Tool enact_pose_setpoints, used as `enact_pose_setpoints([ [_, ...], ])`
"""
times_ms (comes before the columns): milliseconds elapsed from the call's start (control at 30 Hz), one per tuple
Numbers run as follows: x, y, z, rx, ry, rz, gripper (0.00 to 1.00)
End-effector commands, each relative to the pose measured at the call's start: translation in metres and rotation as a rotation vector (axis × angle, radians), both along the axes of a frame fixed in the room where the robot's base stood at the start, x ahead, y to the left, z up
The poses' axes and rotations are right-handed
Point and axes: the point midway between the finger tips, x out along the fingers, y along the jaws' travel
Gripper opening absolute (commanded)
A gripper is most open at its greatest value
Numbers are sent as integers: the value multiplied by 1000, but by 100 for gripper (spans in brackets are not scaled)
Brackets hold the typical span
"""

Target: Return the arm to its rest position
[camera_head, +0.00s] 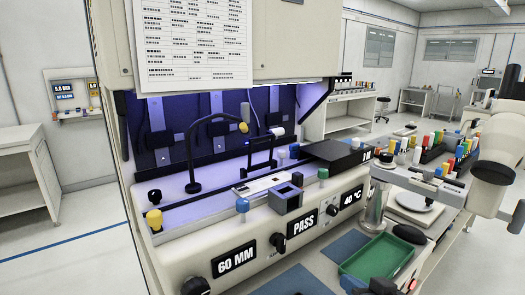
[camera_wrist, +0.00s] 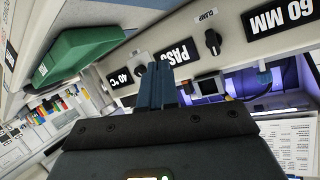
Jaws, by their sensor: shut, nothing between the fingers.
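In the wrist view my gripper (camera_wrist: 157,70) shows its two narrow dark blue fingers pressed together, with nothing between them. Its black body fills the bottom of that view. The fingers point toward the front panel of the bonder (camera_head: 215,240), near the PASS display (camera_wrist: 181,50). I cannot tell whether they touch the panel. The head view does not clearly show the fingers.
A green tray (camera_head: 377,258) lies on the bench at the front right; it also shows in the wrist view (camera_wrist: 82,52). Several coloured bottles (camera_head: 430,140) stand behind it. Knobs (camera_head: 277,243) stick out of the panel. Open floor (camera_head: 75,250) lies at left.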

Motion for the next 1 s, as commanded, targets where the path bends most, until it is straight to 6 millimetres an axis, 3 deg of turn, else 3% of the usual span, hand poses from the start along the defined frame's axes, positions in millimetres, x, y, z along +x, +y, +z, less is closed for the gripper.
enact_pose_setpoints([
  [33,-22,2,-16,5,7,-23,0],
  [200,-85,0,-46,1,0,-99,0],
  [467,-187,-8,-67,-34,-18,-193,0],
  [733,-290,-18,-55,-101,-51,-247,0],
  [1000,-378,-28,-14,-177,-97,-252,0],
])
